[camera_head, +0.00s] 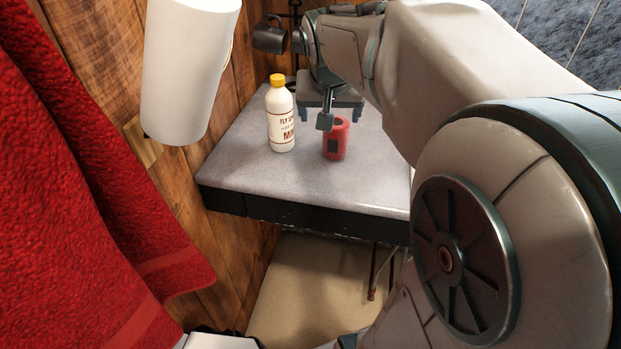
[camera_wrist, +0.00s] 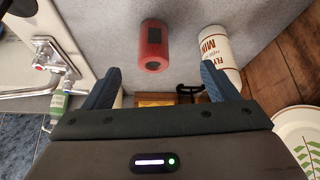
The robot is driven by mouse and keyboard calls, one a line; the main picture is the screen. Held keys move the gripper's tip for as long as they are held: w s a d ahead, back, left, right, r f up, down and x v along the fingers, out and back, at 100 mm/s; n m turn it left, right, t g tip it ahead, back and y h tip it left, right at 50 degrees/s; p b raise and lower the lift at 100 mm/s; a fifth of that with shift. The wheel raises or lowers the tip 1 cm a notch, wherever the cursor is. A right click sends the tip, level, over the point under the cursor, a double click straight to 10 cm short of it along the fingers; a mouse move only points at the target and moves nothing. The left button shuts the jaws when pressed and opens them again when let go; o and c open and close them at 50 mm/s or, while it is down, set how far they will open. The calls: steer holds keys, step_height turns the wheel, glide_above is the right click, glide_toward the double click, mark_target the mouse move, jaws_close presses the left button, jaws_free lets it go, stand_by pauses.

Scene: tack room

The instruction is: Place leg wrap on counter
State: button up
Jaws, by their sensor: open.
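The leg wrap is a red roll (camera_head: 335,143) with a dark patch, on the grey counter (camera_head: 235,168) just right of the white bottle. In the wrist view the leg wrap (camera_wrist: 153,45) lies beyond and between the fingertips, apart from both. My gripper (camera_head: 330,116) is behind the leg wrap in the head view, with its fingers spread. In the wrist view my gripper (camera_wrist: 160,73) is open with nothing between its fingers.
The white fly-spray bottle (camera_head: 281,118) with a yellow cap stands beside the leg wrap; in the wrist view the bottle (camera_wrist: 217,48) is close to the right fingertip. The counter's front left is clear. A red towel (camera_head: 100,200) hangs at left.

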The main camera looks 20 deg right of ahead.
steer(key=s+a+f+n+g+y, duration=0.1)
steer(key=s+a+f+n, duration=0.1)
steer(key=s+a+f, duration=0.3)
steer(key=s+a+f+n+g+y, duration=0.1)
steer(key=s+a+f, duration=0.3)
steer(key=s, duration=0.7)
step_height(320, 180, down, 2)
steer(key=shift+s+a+f+n+y, duration=0.15)
steer(key=shift+s+a+n+y, duration=0.2)
steer(key=shift+n, duration=0.45)
